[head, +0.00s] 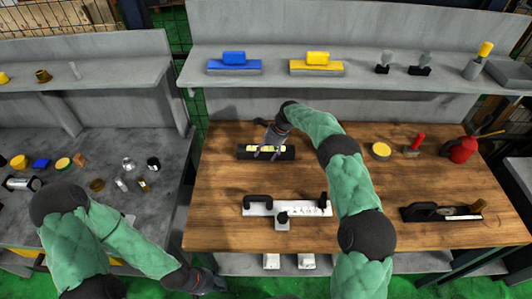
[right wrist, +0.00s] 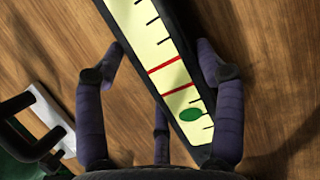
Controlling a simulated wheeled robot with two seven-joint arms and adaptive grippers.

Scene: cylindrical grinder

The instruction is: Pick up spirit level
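The spirit level (head: 246,152) is a black bar with a pale yellow-green scale, lying on the wooden bench top toward the back left. In the right wrist view the level (right wrist: 165,55) shows red lines, black ticks and a green bubble, and runs diagonally between my fingers. My right gripper (head: 268,152) is over the level; in the wrist view its fingers (right wrist: 162,60) are spread on either side of it, with a gap visible on the left. Contact on the right side is unclear. My left gripper (head: 212,284) is low in front of the bench, its fingers hard to make out.
A white plate with black handles (head: 258,208) lies in front of the level. A black hand plane (head: 425,213), a red oil can (head: 462,149) and a yellow round tin (head: 381,150) stand to the right. A shelf (head: 270,82) overhangs the back. My right arm crosses the bench middle.

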